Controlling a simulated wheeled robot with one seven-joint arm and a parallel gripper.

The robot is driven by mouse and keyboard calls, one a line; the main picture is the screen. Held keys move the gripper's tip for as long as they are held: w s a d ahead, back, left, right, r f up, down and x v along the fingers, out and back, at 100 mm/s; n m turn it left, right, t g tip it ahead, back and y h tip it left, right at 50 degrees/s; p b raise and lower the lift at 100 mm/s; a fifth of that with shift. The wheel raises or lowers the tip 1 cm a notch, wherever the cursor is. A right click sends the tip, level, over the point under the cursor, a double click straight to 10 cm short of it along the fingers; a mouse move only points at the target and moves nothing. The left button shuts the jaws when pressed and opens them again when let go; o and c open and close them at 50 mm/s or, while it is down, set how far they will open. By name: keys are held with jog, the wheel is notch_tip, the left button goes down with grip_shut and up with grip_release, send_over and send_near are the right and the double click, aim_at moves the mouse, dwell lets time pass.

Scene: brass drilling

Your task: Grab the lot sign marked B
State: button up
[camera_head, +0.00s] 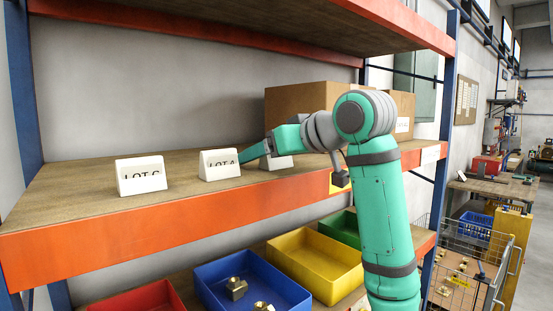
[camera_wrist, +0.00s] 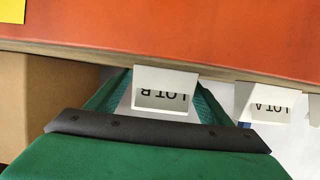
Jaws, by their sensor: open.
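The LOT B sign (camera_wrist: 165,78), a small white wedge with dark letters, appears upside down in the wrist view. It sits between the two green fingers of my gripper (camera_wrist: 163,96). The fingers are apart, one on each side of it; I cannot tell whether either touches it. In the head view, my gripper (camera_head: 257,156) is low over the shelf, and a partly hidden white sign (camera_head: 279,163) shows behind it, its letters covered. The LOT A sign (camera_head: 220,164) stands just left of my gripper; it also shows at right in the wrist view (camera_wrist: 265,103).
The LOT C sign (camera_head: 140,175) stands farther left on the wooden shelf (camera_head: 75,190), which has an orange front beam (camera_head: 120,226). Cardboard boxes (camera_head: 295,104) stand behind my gripper. Another shelf level hangs above. Blue (camera_head: 210,278), yellow, red and green bins sit below.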

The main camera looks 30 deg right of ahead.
jog(key=shift+w+a, duration=0.1)
jog(key=c, duration=1.1)
jog(key=shift+w+r, duration=0.1)
jog(key=shift+r, duration=0.05)
